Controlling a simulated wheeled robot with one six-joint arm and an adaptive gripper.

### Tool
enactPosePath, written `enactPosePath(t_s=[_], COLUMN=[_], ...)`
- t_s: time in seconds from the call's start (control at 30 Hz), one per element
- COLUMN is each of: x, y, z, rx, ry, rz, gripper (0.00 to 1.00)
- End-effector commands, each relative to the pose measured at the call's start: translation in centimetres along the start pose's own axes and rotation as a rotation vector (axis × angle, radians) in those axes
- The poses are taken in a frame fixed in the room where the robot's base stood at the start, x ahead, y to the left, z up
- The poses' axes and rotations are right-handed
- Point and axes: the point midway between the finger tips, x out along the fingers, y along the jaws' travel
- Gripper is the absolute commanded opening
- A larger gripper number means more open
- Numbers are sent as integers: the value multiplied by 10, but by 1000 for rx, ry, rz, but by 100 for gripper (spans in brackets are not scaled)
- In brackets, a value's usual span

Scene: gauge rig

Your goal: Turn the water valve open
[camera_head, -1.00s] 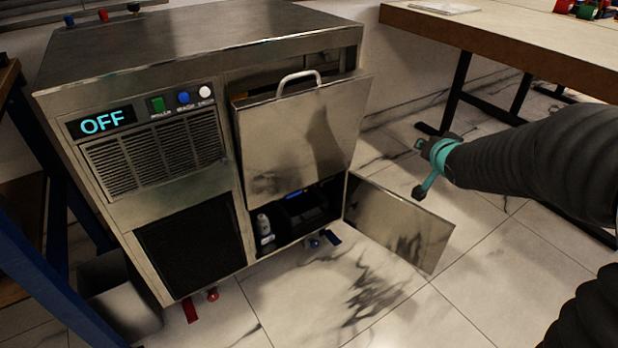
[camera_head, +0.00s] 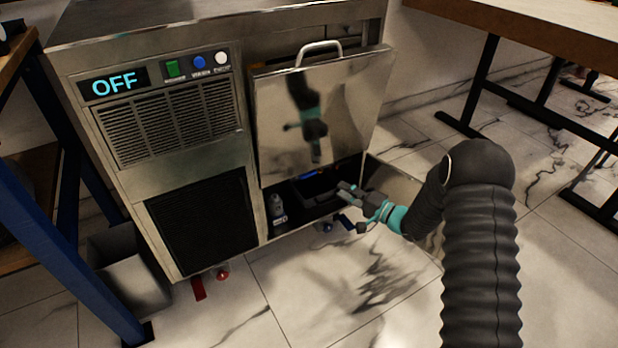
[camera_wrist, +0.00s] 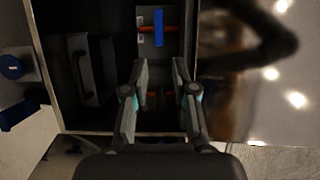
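My gripper (camera_head: 345,191) is open and empty at the machine's lower opening, left of the swung-out lower door. In the wrist view, its two fingers (camera_wrist: 163,66) are apart. Above them in that view, a blue lever (camera_wrist: 158,28) lies across an orange-red pipe inside the compartment. A blue patch (camera_head: 309,173) shows inside the opening in the head view. Outside the machine, a blue valve handle (camera_wrist: 20,112) also shows at the wrist view's left, and under the machine (camera_head: 346,223) in the head view. A red valve handle (camera_head: 198,288) hangs further left. Which one is the water valve is not marked legibly.
The steel machine (camera_head: 160,175) has a display reading OFF. Its upper flap (camera_head: 320,110) hangs above my gripper. A dark box with a handle (camera_wrist: 85,70) is left of my fingers. The floor in front is clear.

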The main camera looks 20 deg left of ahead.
Motion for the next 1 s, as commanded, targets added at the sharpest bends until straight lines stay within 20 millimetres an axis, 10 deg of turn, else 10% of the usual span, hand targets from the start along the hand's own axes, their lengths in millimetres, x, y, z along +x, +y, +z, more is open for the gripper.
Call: enactPosePath(t_s=[1.0], x=[135], y=[3], z=[6], rx=[22], ry=[-17], rz=[-14], gripper=[27])
